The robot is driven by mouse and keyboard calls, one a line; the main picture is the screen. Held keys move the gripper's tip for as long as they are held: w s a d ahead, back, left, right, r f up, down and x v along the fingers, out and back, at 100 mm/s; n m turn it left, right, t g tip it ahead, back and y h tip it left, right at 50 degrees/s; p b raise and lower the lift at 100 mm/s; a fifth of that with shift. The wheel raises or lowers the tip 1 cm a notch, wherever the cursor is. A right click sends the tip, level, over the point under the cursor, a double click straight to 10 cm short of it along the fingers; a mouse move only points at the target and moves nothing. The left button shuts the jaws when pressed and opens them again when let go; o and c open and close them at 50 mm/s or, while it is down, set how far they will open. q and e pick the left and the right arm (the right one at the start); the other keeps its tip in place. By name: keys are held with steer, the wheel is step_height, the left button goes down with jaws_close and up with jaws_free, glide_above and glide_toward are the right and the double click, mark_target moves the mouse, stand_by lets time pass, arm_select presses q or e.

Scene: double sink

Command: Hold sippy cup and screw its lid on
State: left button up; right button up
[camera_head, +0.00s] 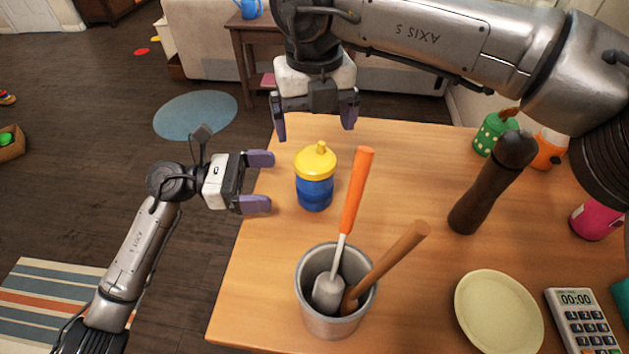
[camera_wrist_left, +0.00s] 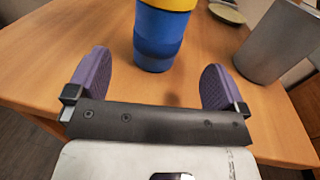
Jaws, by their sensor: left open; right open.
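The sippy cup (camera_head: 315,190) stands upright on the wooden table, with a blue body and a yellow spouted lid (camera_head: 315,158) sitting on its top. Whether the lid is screwed tight cannot be told. My left gripper (camera_head: 259,181) is open at the table's left edge, its fingers pointing right toward the cup, a short gap away. In the left wrist view the cup's blue body (camera_wrist_left: 158,38) is ahead, between the two purple fingers. My right gripper (camera_head: 315,117) is open and empty, fingers pointing down, behind and above the cup in the head view.
A grey metal holder (camera_head: 333,316) with an orange-handled spatula and a wooden-handled utensil stands in front of the cup. A dark pepper mill (camera_head: 490,185), a pale plate (camera_head: 498,312) and a calculator (camera_head: 580,322) are to the right. The tabletop between cup and mill is clear.

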mark_target(315, 179)
arm_select(q)
steer(key=d, duration=0.9)
steer(key=shift+w+d, duration=0.15)
steer(key=shift+d, duration=0.25)
steer(key=shift+c, duration=0.2)
